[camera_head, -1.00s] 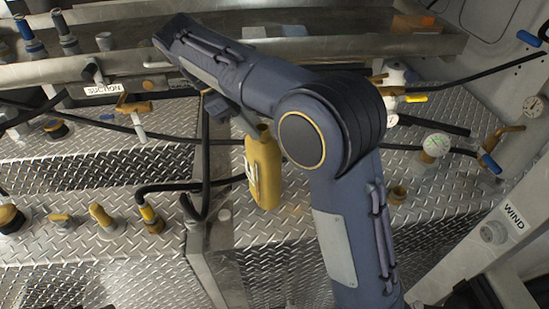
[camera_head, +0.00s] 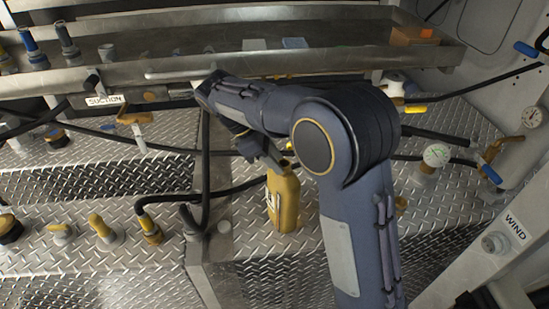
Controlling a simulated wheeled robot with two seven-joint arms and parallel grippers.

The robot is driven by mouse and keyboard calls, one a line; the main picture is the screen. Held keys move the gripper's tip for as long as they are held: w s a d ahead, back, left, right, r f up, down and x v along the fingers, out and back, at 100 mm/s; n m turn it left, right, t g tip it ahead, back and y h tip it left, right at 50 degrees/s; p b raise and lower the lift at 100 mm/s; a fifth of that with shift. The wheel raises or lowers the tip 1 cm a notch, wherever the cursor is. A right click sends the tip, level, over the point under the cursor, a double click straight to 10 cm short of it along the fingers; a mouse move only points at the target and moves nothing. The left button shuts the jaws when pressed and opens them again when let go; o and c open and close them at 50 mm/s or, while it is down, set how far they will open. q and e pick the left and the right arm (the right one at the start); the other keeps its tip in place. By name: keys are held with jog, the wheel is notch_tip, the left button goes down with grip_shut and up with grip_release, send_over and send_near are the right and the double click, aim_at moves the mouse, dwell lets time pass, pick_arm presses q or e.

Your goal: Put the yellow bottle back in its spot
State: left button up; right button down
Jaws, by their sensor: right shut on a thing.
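The yellow bottle (camera_head: 284,203) hangs upright, or nearly so, below my right forearm in the middle of the view. My right gripper (camera_head: 276,160) is at the bottle's top and shut on it; the fingers are small, dark and partly hidden. The bottle's base is close to the diamond-plate deck (camera_head: 255,240), but I cannot tell whether it touches. My right arm covers the area just right of the bottle. My left gripper is out of view.
A long metal shelf (camera_head: 340,62) runs along the back, with an orange-brown box (camera_head: 413,36) at its right. Black hoses (camera_head: 205,160) pass left of and behind the bottle. Yellow-handled valves (camera_head: 102,228) stand at the left.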

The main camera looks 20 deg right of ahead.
jog(key=shift+f, duration=0.1)
jog(key=c, duration=1.2)
grip_release()
jog(key=shift+o, duration=0.2)
